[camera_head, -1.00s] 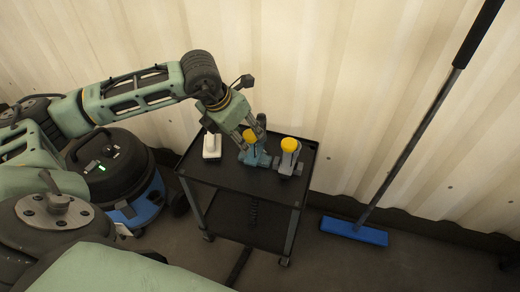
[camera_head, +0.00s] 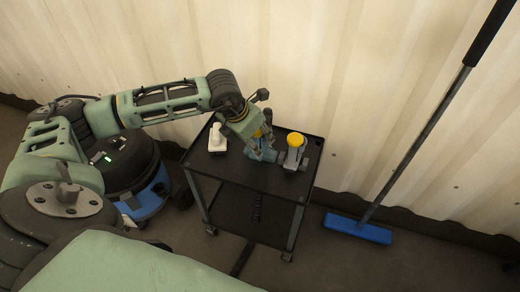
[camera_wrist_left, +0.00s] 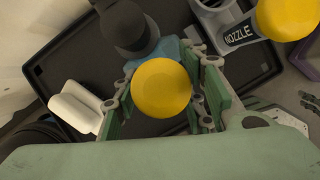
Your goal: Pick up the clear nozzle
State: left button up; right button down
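Two nozzles with yellow knobs stand on the black cart. One has a blue body (camera_head: 262,154); the other is grey (camera_head: 291,159), to its right. In the left wrist view the grey one (camera_wrist_left: 206,20) bears a "NOZZLE" label at the top right. Neither looks plainly clear. My left gripper (camera_head: 258,143) is down at the blue nozzle, partly hiding it. In the left wrist view its fingers (camera_wrist_left: 163,82) stand apart on either side of the blue nozzle's yellow knob (camera_wrist_left: 161,88). Contact with the blue body is hidden. My right gripper is out of view.
The cart (camera_head: 275,185) stands by the corrugated wall. A white object (camera_head: 217,140) is at its left end. A blue and black vacuum (camera_head: 140,180) stands left of the cart, and a blue-headed broom (camera_head: 357,229) leans to the right. The cart's front top is clear.

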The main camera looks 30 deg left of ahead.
pick_arm(q)
jog(key=c, duration=0.8)
grip_shut()
jog(key=shift+r, duration=0.1)
